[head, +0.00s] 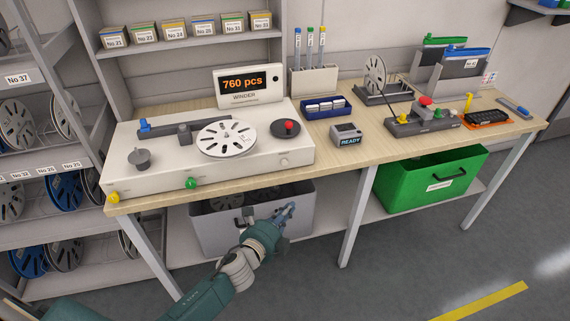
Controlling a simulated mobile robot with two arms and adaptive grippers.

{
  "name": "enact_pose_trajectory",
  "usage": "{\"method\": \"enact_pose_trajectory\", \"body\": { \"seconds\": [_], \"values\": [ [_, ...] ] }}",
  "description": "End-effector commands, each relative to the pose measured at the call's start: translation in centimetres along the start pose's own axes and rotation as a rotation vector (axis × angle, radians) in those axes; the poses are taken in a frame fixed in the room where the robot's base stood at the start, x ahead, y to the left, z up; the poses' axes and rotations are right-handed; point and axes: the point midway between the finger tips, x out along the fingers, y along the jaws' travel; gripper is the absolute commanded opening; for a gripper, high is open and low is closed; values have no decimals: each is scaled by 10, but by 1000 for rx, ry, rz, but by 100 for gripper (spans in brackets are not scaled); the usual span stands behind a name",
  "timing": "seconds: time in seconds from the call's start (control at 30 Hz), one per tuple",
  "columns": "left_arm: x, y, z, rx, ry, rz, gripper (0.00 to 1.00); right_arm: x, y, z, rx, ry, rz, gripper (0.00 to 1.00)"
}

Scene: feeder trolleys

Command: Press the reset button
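The white winder machine (215,165) stands on the left of the wooden bench. I can read no reset label, so I cannot tell which is the reset button. My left gripper (289,207) is below and in front of the bench edge, before the grey bin, touching no button. Its fingers are too small to tell open or shut. My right gripper is not in view.
The winder display (248,83) reads 760 pcs. A grey bin (210,235) and a green crate (385,195) stand under the bench top (345,175). A small READY box (347,135) and a grey control box with a red button (425,100) stand farther right.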

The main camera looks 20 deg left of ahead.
Motion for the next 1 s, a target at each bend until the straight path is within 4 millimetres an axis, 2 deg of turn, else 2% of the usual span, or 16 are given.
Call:
{"method": "enact_pose_trajectory", "body": {
  "seconds": [0.03, 0.1, 0.2, 0.27, 0.67, 1.0],
  "values": [
    [1, -20, 4, 51, -4, -38, 0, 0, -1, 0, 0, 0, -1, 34],
    [2, -41, 7, 108, -9, -76, 0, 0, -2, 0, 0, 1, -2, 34],
    [1, -59, 9, 158, -15, -108, 0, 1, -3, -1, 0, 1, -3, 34],
    [1, -64, 10, 172, -17, -117, 0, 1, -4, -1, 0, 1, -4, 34],
    [3, -65, 12, 175, -18, -119, 0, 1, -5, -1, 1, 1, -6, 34],
    [30, -61, 39, 177, -19, -119, 0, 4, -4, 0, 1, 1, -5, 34]
  ]
}}
